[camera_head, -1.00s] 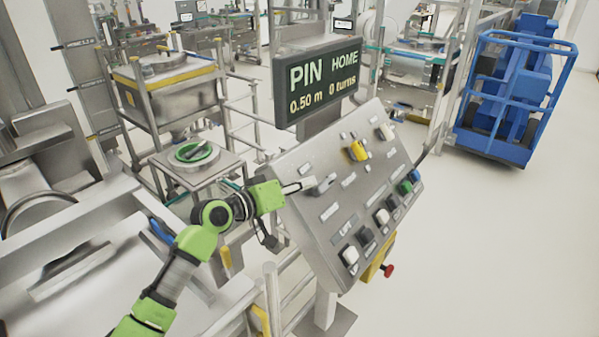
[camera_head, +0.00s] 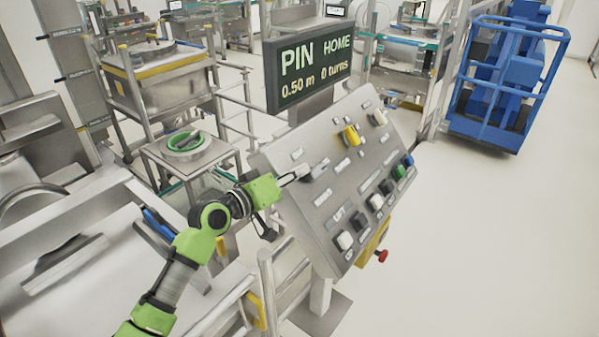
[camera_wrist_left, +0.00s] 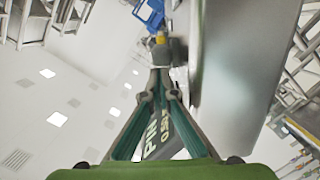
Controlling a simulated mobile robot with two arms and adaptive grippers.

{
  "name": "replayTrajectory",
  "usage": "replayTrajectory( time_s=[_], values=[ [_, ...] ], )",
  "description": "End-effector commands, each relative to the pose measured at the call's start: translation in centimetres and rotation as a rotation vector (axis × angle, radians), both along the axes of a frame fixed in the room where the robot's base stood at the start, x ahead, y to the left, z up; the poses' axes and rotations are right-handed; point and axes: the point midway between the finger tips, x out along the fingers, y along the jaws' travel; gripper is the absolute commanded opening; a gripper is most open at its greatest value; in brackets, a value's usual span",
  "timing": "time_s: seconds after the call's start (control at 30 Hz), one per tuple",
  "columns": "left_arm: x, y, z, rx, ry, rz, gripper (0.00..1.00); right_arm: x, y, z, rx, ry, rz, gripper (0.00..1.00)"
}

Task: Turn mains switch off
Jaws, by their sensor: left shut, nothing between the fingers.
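The tilted grey control panel (camera_head: 318,220) stands in the middle of the head view, with labelled switches and knobs. A grey rotary switch (camera_head: 320,168) sits at its upper left; its label is too small to read, so I cannot tell that it is the mains switch. My left gripper (camera_head: 306,170) is shut and empty, with its tips beside this switch; I cannot tell if they touch. In the left wrist view the fingertips (camera_wrist_left: 160,72) meet, with a grey knob (camera_wrist_left: 160,52) and a yellow part just beyond them. The right gripper is not in view.
A display (camera_head: 315,72) reading PIN HOME, 0.50 m, 0 turns stands above the panel. A yellow switch (camera_head: 351,135) and several push buttons share the panel. A red knob (camera_head: 382,256) juts out below it. A blue caged lift (camera_head: 500,85) stands right; the floor there is clear.

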Motion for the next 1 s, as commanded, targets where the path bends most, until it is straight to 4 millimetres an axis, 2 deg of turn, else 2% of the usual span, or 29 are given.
replayTrajectory(
  time_s=[0.47,0.83,1.0],
  values=[
    [-0.5,-0.2,-0.6,-0.048,-0.063,0.066,0.00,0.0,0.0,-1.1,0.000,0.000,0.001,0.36],
    [-1.3,-0.6,-1.7,-0.141,-0.190,0.199,0.00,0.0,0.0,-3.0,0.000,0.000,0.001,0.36],
    [-1.6,-0.9,-2.1,-0.137,-0.188,0.194,0.00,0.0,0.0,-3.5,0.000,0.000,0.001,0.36]
  ],
)
